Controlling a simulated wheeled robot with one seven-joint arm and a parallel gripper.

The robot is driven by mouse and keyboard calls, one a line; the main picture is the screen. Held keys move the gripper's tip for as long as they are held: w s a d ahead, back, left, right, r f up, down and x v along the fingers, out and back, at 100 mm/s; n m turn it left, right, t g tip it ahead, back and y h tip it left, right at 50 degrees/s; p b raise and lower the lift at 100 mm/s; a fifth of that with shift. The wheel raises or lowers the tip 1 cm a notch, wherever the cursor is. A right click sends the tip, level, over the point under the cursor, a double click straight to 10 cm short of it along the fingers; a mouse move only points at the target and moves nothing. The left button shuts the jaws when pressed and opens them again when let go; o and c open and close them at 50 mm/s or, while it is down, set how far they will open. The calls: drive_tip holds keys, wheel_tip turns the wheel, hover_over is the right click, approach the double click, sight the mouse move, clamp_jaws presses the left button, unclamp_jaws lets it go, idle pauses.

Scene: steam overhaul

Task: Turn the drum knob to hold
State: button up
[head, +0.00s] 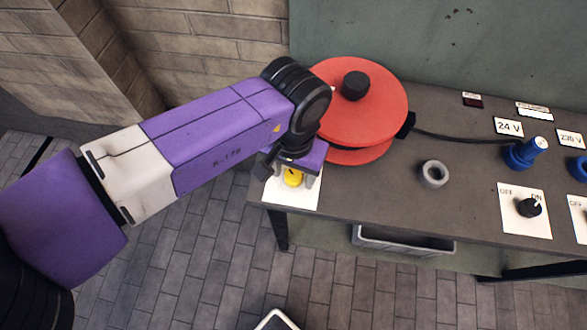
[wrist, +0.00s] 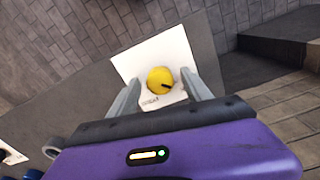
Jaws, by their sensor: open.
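The drum knob, a yellow round knob (head: 292,178) with a dark pointer mark, sits on a white label plate (head: 305,197) at the left end of the bench. It also shows in the wrist view (wrist: 160,79), where the mark points toward the lower right. Printed text on the plate (wrist: 176,49) is too small to read. My gripper (wrist: 160,92) is open, with one grey finger on each side of the knob. I cannot tell whether the fingers touch it. In the head view my gripper (head: 292,180) comes down over the knob and partly hides it and the plate.
A red cable drum (head: 380,105) with a black hub stands right behind my gripper, close to my wrist. A cable (head: 460,137) runs right to a blue plug (head: 520,153). A grey ring (head: 433,174) and a black OFF/ON switch (head: 529,207) are on the bench.

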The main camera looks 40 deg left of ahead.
drive_tip(key=shift+c, duration=0.3)
clamp_jaws()
drive_tip(key=shift+r+m+p, duration=0.1)
drive_tip(key=shift+m+p, duration=0.2)
drive_tip(key=m+p, duration=0.1)
drive_tip(key=m, duration=0.1)
drive_tip(key=shift+m+p, duration=0.35)
drive_tip(key=shift+m, duration=0.05)
drive_tip(key=m+p, duration=0.1)
drive_tip(key=m, duration=0.9)
drive_tip(key=shift+w+m+b, duration=0.1)
drive_tip(key=shift+m+b, duration=0.25)
drive_tip(key=shift+m, duration=1.85)
